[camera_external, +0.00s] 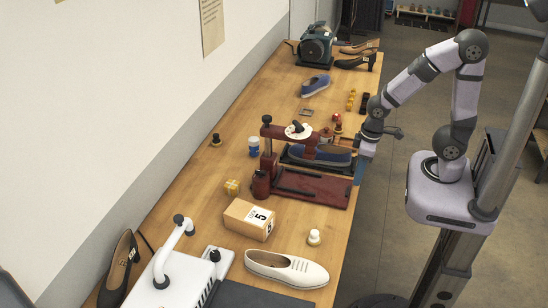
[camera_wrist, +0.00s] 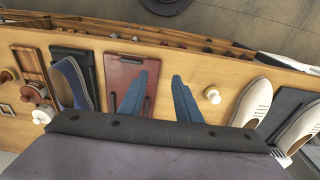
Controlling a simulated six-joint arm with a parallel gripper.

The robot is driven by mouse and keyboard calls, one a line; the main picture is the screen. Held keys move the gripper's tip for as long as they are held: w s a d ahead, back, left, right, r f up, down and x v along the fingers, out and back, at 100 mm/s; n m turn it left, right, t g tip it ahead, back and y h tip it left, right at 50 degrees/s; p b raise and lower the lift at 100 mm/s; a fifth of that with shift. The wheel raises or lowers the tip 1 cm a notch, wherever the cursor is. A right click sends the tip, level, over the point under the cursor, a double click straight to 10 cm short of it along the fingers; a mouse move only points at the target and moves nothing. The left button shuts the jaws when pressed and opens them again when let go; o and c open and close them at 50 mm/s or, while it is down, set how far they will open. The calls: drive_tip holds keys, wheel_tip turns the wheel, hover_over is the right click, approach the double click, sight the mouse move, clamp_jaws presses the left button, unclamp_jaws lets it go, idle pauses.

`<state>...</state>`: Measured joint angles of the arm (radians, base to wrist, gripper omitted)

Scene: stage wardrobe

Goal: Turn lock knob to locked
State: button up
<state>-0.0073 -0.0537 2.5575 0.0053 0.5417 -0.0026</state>
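The lock knob (camera_external: 298,128) is a small black handle on a round white dial, on top of the dark red shoe press (camera_external: 270,158). Its exact setting is too small to read. A blue shoe (camera_external: 325,154) lies in a dark tray under the press arm; it also shows in the wrist view (camera_wrist: 72,82). My gripper (camera_external: 360,172) is by the table's right edge, to the right of and below the knob, apart from it. In the wrist view my gripper's blue fingers (camera_wrist: 157,98) are spread with nothing between them. I cannot make out the knob there.
The press's red base plate (camera_external: 312,187) lies in front of it. A numbered box (camera_external: 249,220), a white knob-like piece (camera_external: 314,237) and a white shoe (camera_external: 286,268) stand nearer. Small stands and a white jar (camera_external: 254,146) are around the press. The wall bounds the left.

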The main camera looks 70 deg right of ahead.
drive_tip(key=w+f+t, duration=0.2)
drive_tip(key=w+t, duration=0.4)
drive_tip(key=w, duration=0.3)
drive_tip(key=w+a+f+t, duration=0.1)
drive_tip(key=w+f+t, duration=0.2)
drive_tip(key=w+t, duration=0.3)
drive_tip(key=w, duration=0.3)
drive_tip(key=shift+w+a+f+p, duration=0.2)
drive_tip(key=shift+a+p, duration=0.1)
drive_tip(key=shift+p, duration=0.05)
drive_tip(key=shift+w+f+b, duration=0.1)
drive_tip(key=shift+w+b, duration=0.05)
drive_tip(key=shift+b, duration=0.2)
drive_tip(key=b, duration=0.3)
approach(260, 171)
drive_tip(key=x, duration=0.6)
drive_tip(key=shift+w+f, duration=0.1)
drive_tip(key=shift+w, duration=0.3)
drive_tip(key=shift+w+f+p, duration=0.3)
drive_tip(key=shift+w+p, duration=0.1)
drive_tip(key=shift+p, duration=0.1)
